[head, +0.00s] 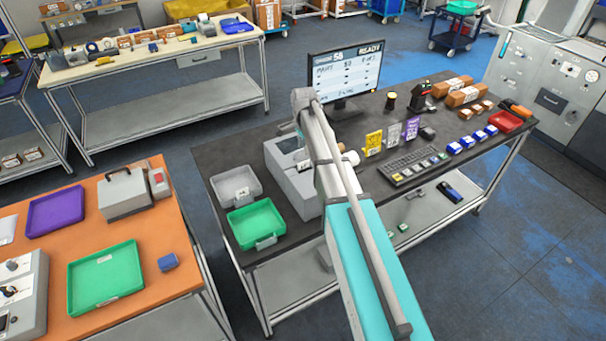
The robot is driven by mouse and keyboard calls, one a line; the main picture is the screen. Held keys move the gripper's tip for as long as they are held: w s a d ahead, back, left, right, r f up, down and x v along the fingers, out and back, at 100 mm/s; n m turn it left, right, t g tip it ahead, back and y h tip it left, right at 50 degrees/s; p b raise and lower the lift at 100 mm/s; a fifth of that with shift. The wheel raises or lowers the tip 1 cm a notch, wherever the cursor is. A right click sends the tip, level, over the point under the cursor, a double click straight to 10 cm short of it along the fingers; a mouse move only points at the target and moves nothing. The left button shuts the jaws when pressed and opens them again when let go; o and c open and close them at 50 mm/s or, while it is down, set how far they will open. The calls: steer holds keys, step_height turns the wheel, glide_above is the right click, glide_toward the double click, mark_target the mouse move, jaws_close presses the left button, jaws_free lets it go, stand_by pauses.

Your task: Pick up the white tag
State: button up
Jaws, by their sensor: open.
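The white tag (393,136) stands upright on the dark-topped table (240,170), between a yellow tag (373,143) on its left and a purple tag (412,128) on its right. Its face looks pale grey-white with small print that I cannot read. My arm rises from the bottom of the view and crosses the table to the left of the tags. The fingers of my gripper cannot be made out; they are hidden behind the arm. Nothing visible of my arm touches the white tag.
A keyboard (412,167) lies in front of the tags. A monitor (345,72) stands behind and left. A grey printer-like box (290,180), a grey tray (235,184) and a green tray (256,222) fill the left end. Blue boxes (467,142) and a red tray (505,122) are right.

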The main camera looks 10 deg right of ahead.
mark_target(304, 162)
steer(key=shift+f+b, duration=1.05)
steer(key=shift+f, duration=0.35)
steer(key=shift+f+b, duration=2.6)
